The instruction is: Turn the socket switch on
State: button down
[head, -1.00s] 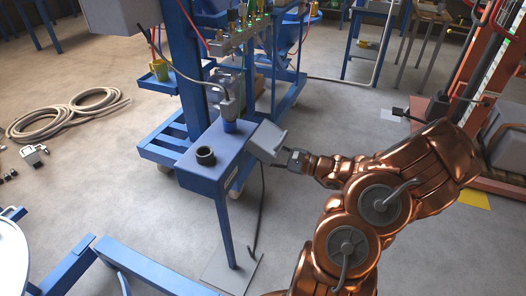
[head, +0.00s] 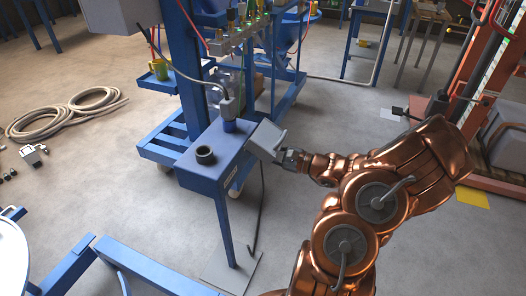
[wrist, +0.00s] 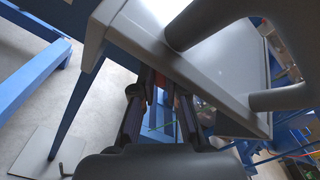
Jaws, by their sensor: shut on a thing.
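A light grey socket box (head: 268,138) is fixed at the right end of the blue stand (head: 213,165). In the wrist view its grey casing (wrist: 222,62) fills the upper right. My gripper (head: 280,156) is at the lower right edge of the box. In the wrist view my gripper (wrist: 158,88) has its two dark fingers against the near edge of the casing, shut on a small part there. A bit of dark red shows between the fingertips. This appears to be the socket switch, but the fingers hide most of it, so its position cannot be told.
A thick grey tubular handle (wrist: 215,20) curves across the wrist view close to the fingers. A black cup-like ring (head: 205,155) sits on the blue stand. A dark cable (head: 262,205) hangs below the box.

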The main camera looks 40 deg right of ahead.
jog(key=shift+r+m+p, duration=0.1)
jog(key=shift+m+p, duration=0.2)
jog(key=shift+p, duration=0.25)
jog(key=m+p, duration=0.2)
jog(key=p, duration=0.1)
jog(key=shift+r+m+p, duration=0.15)
jog(key=shift+m+p, duration=0.25)
jog(key=m+p, duration=0.3)
jog(key=p, duration=0.1)
jog(key=shift+s+a+m, duration=0.1)
jog(key=shift+m, duration=0.2)
jog(key=shift+a+f+m+p, duration=0.1)
jog(key=shift+f+m+p, duration=0.05)
jog(key=shift+m+p, duration=1.85)
jog(key=shift+f+m+p, duration=0.1)
jog(key=shift+m+p, duration=1.45)
jog(key=shift+m, duration=0.85)
jog(key=c, duration=1.2)
grip_release()
jog(key=shift+s, duration=0.15)
